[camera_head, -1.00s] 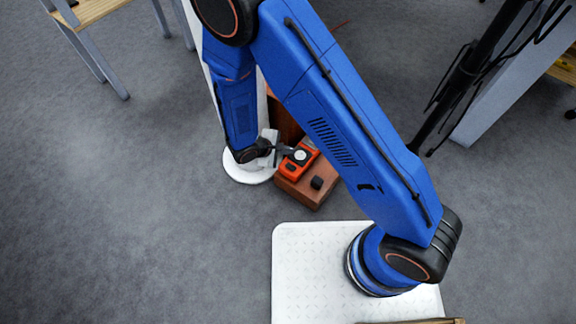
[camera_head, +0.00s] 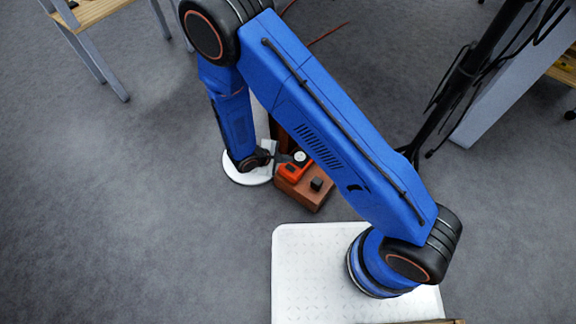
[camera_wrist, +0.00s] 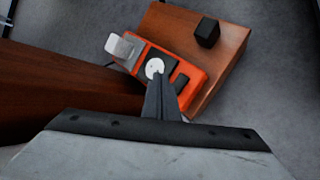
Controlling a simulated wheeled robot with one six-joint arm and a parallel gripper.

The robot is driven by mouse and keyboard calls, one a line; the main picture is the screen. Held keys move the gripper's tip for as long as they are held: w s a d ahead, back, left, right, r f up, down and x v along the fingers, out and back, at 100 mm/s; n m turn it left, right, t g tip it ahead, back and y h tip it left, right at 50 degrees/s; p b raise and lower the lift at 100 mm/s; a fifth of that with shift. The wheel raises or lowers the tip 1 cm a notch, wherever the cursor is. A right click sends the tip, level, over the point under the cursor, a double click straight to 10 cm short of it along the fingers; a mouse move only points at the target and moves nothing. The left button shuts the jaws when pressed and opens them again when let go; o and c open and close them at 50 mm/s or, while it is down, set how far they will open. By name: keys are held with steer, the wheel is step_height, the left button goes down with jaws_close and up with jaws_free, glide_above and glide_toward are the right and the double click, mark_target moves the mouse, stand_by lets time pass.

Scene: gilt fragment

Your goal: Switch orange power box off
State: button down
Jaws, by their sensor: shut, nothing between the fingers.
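The orange power box (camera_wrist: 195,77) lies on a brown wooden stand in the wrist view. It has a round white dial or knob (camera_wrist: 154,68), a dark panel and a grey-white tab (camera_wrist: 122,48) at its far left end. My gripper (camera_wrist: 160,76) is shut and empty, its fingertips at the lower edge of the white dial; I cannot tell whether they touch it. In the head view the orange power box (camera_head: 292,171) shows partly, with my gripper (camera_head: 286,158) at its left side.
The wooden stand (camera_wrist: 224,55) also carries a small black cube (camera_wrist: 206,32). A tall dark-brown wooden piece (camera_wrist: 60,85) stands close at the left of the wrist view. A black stand with cables (camera_head: 462,80) is at right.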

mark_target(286, 167)
steer(key=shift+w+a+f, duration=0.1)
steer(key=shift+a+f, duration=0.05)
steer(key=shift+f, duration=1.35)
steer(key=shift+f, duration=0.2)
stand_by(0.9)
steer(key=shift+f, duration=0.25)
steer(key=shift+a+f, duration=0.1)
steer(key=shift+f, duration=0.15)
stand_by(0.7)
stand_by(0.4)
steer(key=shift+r, duration=0.75)
steer(key=shift+r, duration=0.1)
steer(key=shift+s+d+r, duration=0.1)
steer(key=shift+d+r, duration=0.1)
steer(key=shift+r, duration=1)
steer(key=shift+s+d+r, duration=0.1)
steer(key=shift+d+r, duration=0.05)
steer(key=shift+r, duration=1)
steer(key=shift+r, duration=0.1)
